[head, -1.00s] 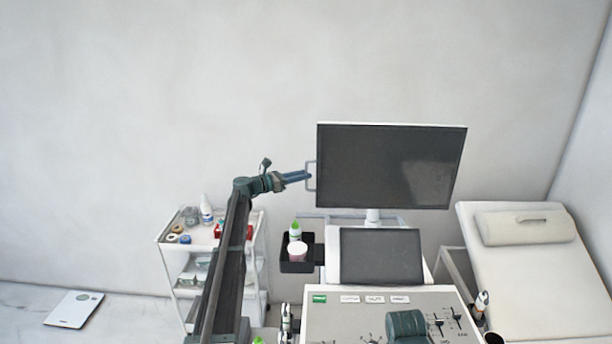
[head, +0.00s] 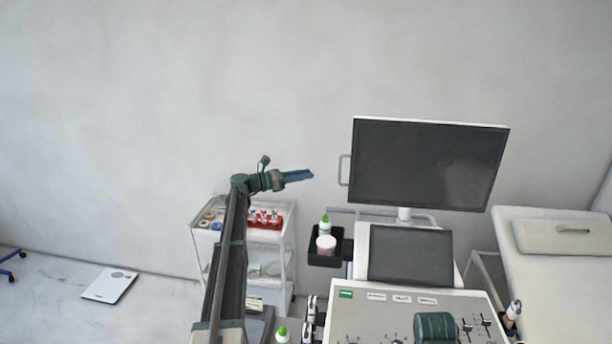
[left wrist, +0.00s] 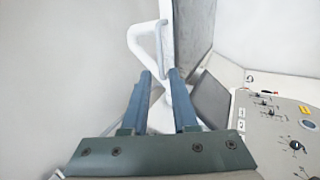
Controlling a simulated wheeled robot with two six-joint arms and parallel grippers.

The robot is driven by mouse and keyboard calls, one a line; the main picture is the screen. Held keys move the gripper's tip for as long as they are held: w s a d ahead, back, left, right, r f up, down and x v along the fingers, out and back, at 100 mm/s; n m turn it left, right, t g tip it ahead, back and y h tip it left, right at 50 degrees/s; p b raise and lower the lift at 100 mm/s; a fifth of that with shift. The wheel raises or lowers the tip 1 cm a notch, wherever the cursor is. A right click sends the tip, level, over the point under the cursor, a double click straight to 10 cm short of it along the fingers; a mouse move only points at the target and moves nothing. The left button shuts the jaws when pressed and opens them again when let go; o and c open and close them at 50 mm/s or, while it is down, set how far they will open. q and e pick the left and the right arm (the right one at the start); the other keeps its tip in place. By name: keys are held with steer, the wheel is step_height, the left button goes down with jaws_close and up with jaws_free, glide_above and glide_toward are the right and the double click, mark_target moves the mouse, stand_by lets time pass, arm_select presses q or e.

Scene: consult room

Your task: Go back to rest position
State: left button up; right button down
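My left gripper (head: 309,175) is raised in front of the wall, to the left of the monitor (head: 428,165). Its two blue fingers are apart with nothing between them in the left wrist view (left wrist: 160,76). The white monitor handle (head: 344,170) stands clear to the right of the fingertips in the head view. The handle also shows beyond the fingertips in the left wrist view (left wrist: 140,45). My left arm is still stretched forward and up.
The console (head: 350,318) with its small screen (head: 410,255) stands ahead at the right. A black tray (head: 327,258) holds a bottle and a jar. A white trolley (head: 285,262) stands behind my left arm. A flat scale (head: 110,285) lies on the floor, and an examination couch (head: 560,285) is at far right.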

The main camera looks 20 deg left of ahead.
arm_select(q)
steer(key=s+d+f+m+g+y+b, duration=0.1)
steer(key=s+d+f+m+g, duration=0.35)
steer(key=d, duration=0.65)
steer(key=s+d+f+m+g+y+b, duration=0.1)
steer(key=s+d+f+m+g, duration=0.1)
steer(key=s+d+f+m, duration=0.6)
steer(key=s+d+f+m+g+y, duration=0.1)
steer(key=s+d+f+m+g, duration=0.2)
steer(key=d, duration=1)
steer(key=s+d+f+m+g+y+b, duration=0.1)
steer(key=s+d+f+m+g+y, duration=0.2)
steer(key=s, duration=0.5)
steer(key=s+d+f+m+y+b, duration=0.15)
steer(key=s+d+f+m, duration=0.3)
steer(key=s, duration=0.45)
steer(key=s+a+f+m+y, duration=0.2)
steer(key=s+f+m+y, duration=0.2)
steer(key=s, duration=0.9)
steer(key=m+y, duration=0.2)
steer(key=m, duration=0.1)
steer(key=shift+m+y, duration=0.35)
steer(key=shift+m, duration=0.05)
steer(key=shift+a+g, duration=0.1)
steer(key=shift+g, duration=0.15)
